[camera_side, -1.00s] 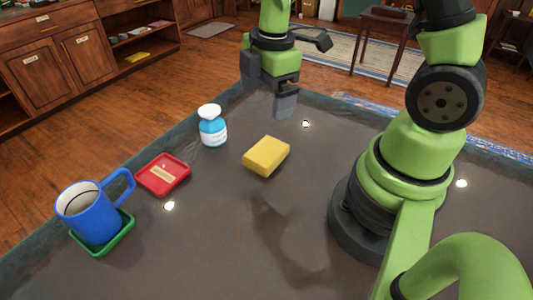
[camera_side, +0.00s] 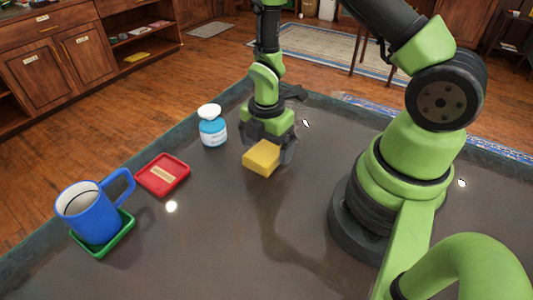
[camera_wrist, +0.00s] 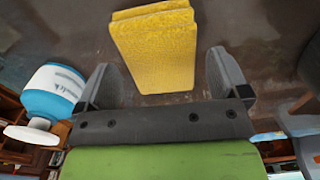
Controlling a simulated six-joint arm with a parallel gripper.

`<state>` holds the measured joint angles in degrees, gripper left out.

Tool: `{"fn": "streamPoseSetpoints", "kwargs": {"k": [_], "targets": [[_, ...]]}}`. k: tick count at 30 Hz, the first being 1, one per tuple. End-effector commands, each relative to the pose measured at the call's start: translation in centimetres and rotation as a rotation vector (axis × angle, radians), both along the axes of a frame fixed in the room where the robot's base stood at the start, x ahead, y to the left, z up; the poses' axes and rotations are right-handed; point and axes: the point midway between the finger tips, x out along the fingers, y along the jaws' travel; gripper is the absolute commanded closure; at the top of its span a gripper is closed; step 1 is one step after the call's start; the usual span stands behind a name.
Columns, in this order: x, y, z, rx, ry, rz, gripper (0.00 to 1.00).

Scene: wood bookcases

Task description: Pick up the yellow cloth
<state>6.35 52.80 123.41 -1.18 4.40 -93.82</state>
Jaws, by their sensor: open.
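The yellow cloth (camera_side: 262,158) looks like a thick folded block and lies on the dark table. My gripper (camera_side: 268,142) is low over the table, right behind the cloth in the side view. In the wrist view my gripper (camera_wrist: 168,85) has its two fingers spread apart, and the yellow cloth (camera_wrist: 155,45) lies ahead of them, its near end reaching toward the gap. The fingers do not grip it. Whether a finger touches the cloth cannot be told.
A blue and white bottle (camera_side: 212,127) stands close to the left of my gripper. A red tray (camera_side: 163,175) lies further left. A blue mug (camera_side: 90,210) stands in a green tray (camera_side: 122,236). The table front is clear.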

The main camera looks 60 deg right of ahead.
Motion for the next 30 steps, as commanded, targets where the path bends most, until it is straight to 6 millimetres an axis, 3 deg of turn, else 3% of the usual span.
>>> {"fn": "streamPoseSetpoints", "kwargs": {"k": [4,13,20,30], "targets": [[0.0,0.0,-1.7,0.0,0.002,0.0,0.06],[0.0,0.0,-2.0,0.0,0.0,-0.001,0.06],[0.0,0.0,-2.0,0.0,0.0,-0.001,0.59],[0.0,0.0,-1.7,0.0,-0.002,-0.001,0.6]]}}
